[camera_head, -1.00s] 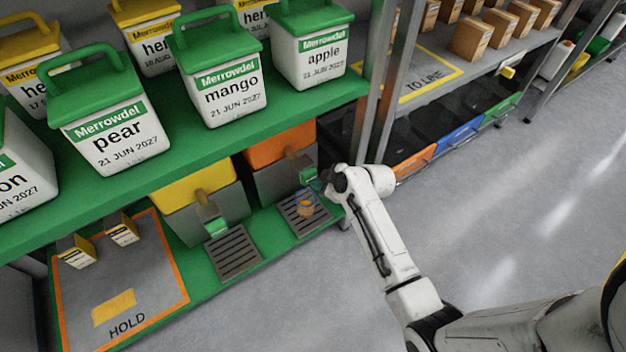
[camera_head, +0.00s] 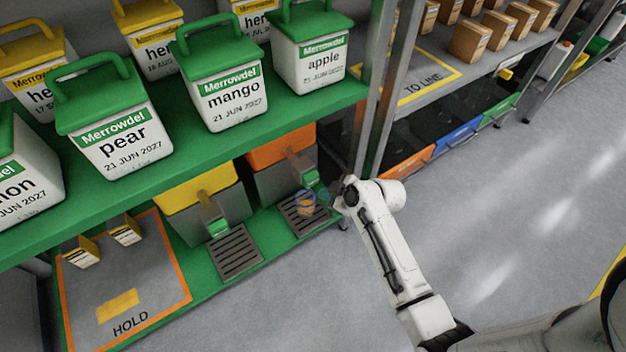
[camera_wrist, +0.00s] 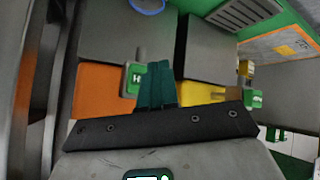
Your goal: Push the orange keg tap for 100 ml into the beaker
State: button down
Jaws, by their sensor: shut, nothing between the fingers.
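The orange keg (camera_head: 272,158) stands on the lower green shelf, grey-bodied with an orange lid. Its tap, with a green paddle (camera_head: 310,179), sticks out at the front. The beaker (camera_head: 306,204), with a blue rim and something orange in it, stands on the drip tray below. In the wrist view the tap's green paddle (camera_wrist: 132,80) is marked H, and only part of the blue rim (camera_wrist: 147,5) shows. My gripper (camera_wrist: 156,68) is shut and empty, its dark green fingers just right of the paddle there. I cannot tell if they touch it.
The yellow keg (camera_head: 197,192) stands left of the orange one, with its own drip tray (camera_head: 236,252). The upper green shelf (camera_head: 190,150) with several tubs overhangs both kegs. A metal post (camera_head: 380,90) rises right of my gripper. Open floor lies to the right.

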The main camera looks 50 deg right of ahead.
jog(key=shift+s+a+p, duration=0.2)
jog(key=shift+s, duration=0.55)
jog(key=shift+s+a+p, duration=0.2)
jog(key=shift+s, duration=0.55)
jog(key=shift+a, duration=0.15)
dwell(0.6)
